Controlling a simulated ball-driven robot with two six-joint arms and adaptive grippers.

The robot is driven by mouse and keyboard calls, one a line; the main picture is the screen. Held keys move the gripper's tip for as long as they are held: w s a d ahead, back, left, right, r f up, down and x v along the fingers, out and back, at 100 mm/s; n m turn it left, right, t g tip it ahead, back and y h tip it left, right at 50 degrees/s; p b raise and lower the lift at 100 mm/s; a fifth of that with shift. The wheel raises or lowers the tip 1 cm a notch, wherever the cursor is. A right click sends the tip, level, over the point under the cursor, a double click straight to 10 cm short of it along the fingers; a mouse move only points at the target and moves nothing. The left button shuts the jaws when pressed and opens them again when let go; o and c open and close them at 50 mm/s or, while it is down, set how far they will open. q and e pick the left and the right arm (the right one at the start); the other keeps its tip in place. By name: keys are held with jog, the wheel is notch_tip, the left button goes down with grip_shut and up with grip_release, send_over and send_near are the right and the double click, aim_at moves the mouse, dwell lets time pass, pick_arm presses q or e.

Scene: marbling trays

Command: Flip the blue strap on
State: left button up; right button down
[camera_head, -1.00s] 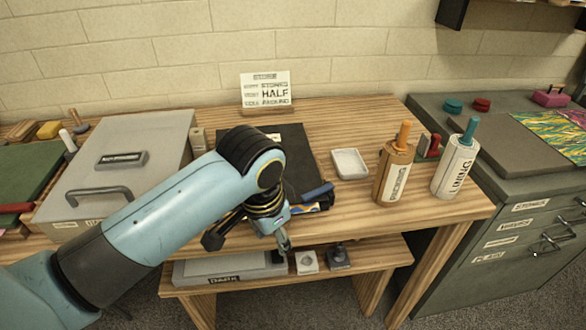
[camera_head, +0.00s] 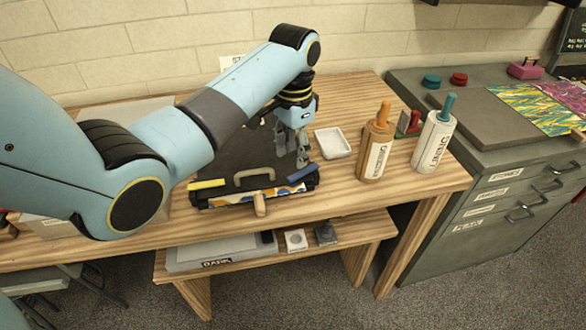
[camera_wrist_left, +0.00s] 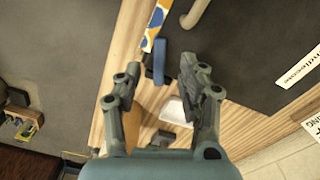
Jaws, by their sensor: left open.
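A flat black case (camera_head: 240,152) with a curved tan handle (camera_head: 254,174) lies on the wooden table. The blue strap (camera_head: 302,173) is at its front right corner, above a colourful patterned edge. My left gripper (camera_head: 292,150) is open and empty, pointing down just behind the blue strap. In the left wrist view, the blue strap (camera_wrist_left: 159,62) appears between the two fingertips of the open gripper (camera_wrist_left: 160,68); whether they touch it I cannot tell. My right gripper is not in view.
A yellow strap (camera_head: 207,184) is at the case's front left, and a wooden peg (camera_head: 259,204) at its front middle. A shelf (camera_head: 350,232) runs below.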

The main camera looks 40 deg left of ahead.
aim_at(294, 176)
pick_arm(q)
notch_tip(294, 176, down, 6)
dwell(0.4)
grip_shut()
